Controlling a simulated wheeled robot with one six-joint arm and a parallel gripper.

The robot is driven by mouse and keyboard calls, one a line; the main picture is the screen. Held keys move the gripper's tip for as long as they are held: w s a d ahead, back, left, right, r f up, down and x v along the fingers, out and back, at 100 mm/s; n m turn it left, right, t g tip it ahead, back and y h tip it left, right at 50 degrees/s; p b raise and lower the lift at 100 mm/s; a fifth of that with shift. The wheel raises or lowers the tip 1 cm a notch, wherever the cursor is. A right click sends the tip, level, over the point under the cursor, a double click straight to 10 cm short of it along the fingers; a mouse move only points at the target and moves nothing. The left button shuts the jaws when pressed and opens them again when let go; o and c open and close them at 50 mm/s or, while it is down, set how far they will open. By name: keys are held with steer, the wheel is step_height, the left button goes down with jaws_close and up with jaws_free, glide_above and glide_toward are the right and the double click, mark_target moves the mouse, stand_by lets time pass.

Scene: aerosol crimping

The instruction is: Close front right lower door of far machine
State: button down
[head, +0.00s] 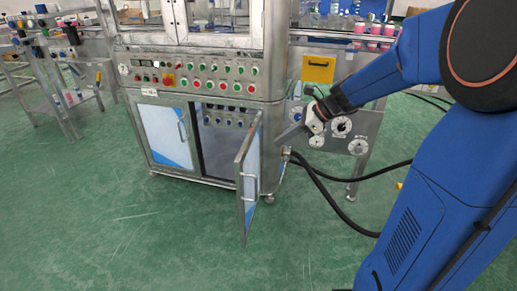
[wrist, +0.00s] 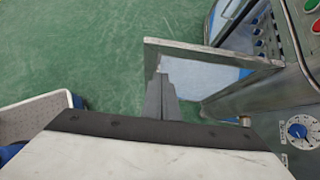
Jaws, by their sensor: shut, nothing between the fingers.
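The front right lower door (head: 248,172) of the machine stands open, swung out toward me, with a metal frame, a pale panel and a handle (head: 243,186) on its left side. Its dark opening (head: 217,146) shows to the left of it.
The left lower door (head: 166,134) is shut. A control panel (head: 205,84) with several buttons runs above the doors. Black hoses (head: 335,205) cross the green floor at right. A side unit with dials (head: 341,126) stands beside the machine. The floor in front is clear.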

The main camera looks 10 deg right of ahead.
glide_toward(243, 157)
step_height(243, 157, down, 3)
steer(key=shift+w+a+f, duration=0.15)
steer(key=shift+w+a, duration=0.2)
steer(key=shift+a, duration=0.5)
steer(key=shift+w+a+f, duration=0.1)
steer(key=shift+w+a, duration=0.2)
steer(key=shift+a, duration=0.6)
